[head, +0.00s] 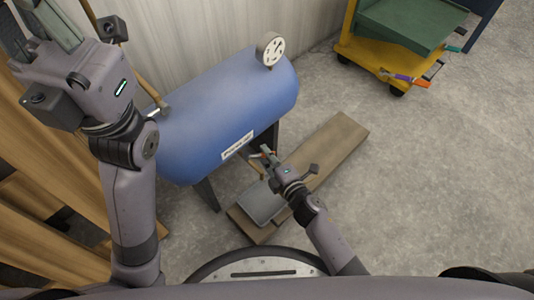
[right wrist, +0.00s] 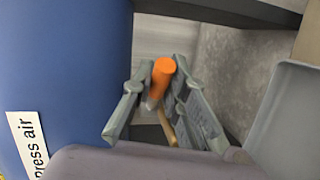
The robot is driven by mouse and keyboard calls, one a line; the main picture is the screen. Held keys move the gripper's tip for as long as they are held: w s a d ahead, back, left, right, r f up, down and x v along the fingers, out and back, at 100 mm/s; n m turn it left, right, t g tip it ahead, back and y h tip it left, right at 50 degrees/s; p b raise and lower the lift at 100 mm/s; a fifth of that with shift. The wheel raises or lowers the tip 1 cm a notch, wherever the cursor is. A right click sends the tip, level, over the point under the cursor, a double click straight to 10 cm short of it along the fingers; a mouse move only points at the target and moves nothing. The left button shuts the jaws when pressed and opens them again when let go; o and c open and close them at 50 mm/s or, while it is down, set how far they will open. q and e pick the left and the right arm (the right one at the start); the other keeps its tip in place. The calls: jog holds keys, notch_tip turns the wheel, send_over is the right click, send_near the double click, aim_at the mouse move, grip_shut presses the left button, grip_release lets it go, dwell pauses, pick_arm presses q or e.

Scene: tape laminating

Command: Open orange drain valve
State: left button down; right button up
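The orange drain valve handle (right wrist: 158,78) shows in the right wrist view below the blue pressure tank (head: 228,105). A wooden-coloured rod or pipe (right wrist: 166,127) shows near it. My right gripper (head: 265,155) is low beside the tank's underside in the head view. In the wrist view, its two grey fingers (right wrist: 163,88) stand apart on either side of the orange handle; a gap shows on the right, and contact on the left is unclear. The valve is not clear in the head view. My left gripper (head: 38,22) is raised at the upper left, open and empty.
A grey tray-like object (head: 263,203) sits on a wooden board (head: 338,148) under the right gripper. A round gauge (head: 270,48) tops the tank. A yellow cart (head: 375,60) with a green bin stands at upper right. The floor on the right is clear.

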jog(key=o, duration=0.4)
jog(key=shift+s, duration=0.1)
jog(key=v, duration=1.2)
